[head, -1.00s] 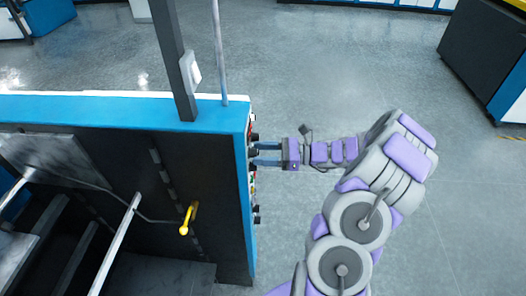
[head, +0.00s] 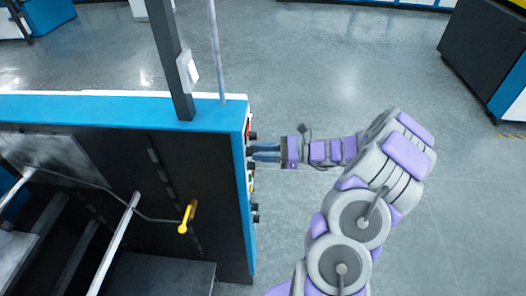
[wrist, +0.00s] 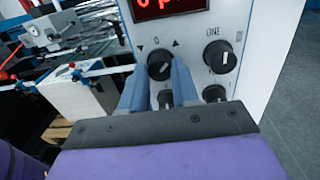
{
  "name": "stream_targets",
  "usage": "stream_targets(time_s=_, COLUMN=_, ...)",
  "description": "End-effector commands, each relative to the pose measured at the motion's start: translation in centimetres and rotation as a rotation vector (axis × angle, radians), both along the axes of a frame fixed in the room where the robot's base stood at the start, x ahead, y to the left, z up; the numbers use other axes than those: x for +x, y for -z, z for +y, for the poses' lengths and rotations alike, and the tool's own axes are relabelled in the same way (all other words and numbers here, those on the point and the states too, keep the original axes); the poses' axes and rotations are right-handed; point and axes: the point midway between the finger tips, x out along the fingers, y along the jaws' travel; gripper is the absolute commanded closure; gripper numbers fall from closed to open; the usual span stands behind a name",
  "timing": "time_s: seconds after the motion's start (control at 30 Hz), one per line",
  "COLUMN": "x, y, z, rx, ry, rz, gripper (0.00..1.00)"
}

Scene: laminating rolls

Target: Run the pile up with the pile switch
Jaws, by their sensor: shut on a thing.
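The machine's control panel (wrist: 195,20) faces my gripper in the wrist view. A black rotary knob (wrist: 159,62) with a white pointer line sits under the marks down arrow, 0 and up arrow; it looks like the pile switch. My gripper (wrist: 160,72) has its two blue fingers on either side of this knob and is shut on it. In the head view my gripper (head: 254,152) reaches left to the panel edge, where the fingers hide the knob.
A red display (wrist: 170,4) is above the knob. A knob marked ONE (wrist: 220,57) is close on the right, with further knobs (wrist: 215,94) below. A yellow handle (head: 187,216) is on the machine's near side. The floor (head: 330,70) behind my arm is clear.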

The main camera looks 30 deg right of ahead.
Motion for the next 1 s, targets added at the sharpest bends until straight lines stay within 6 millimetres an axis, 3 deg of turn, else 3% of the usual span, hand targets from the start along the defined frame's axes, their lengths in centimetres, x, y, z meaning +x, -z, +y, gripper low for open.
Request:
stream_targets(time_s=0.37, x=0.1, y=0.11, z=0.08, rx=-0.068, ry=0.002, rz=-0.109, gripper=1.0)
stream_targets(time_s=1.0, x=-0.01, y=0.03, z=0.16, rx=-0.349, ry=0.004, rz=-0.527, gripper=1.0)
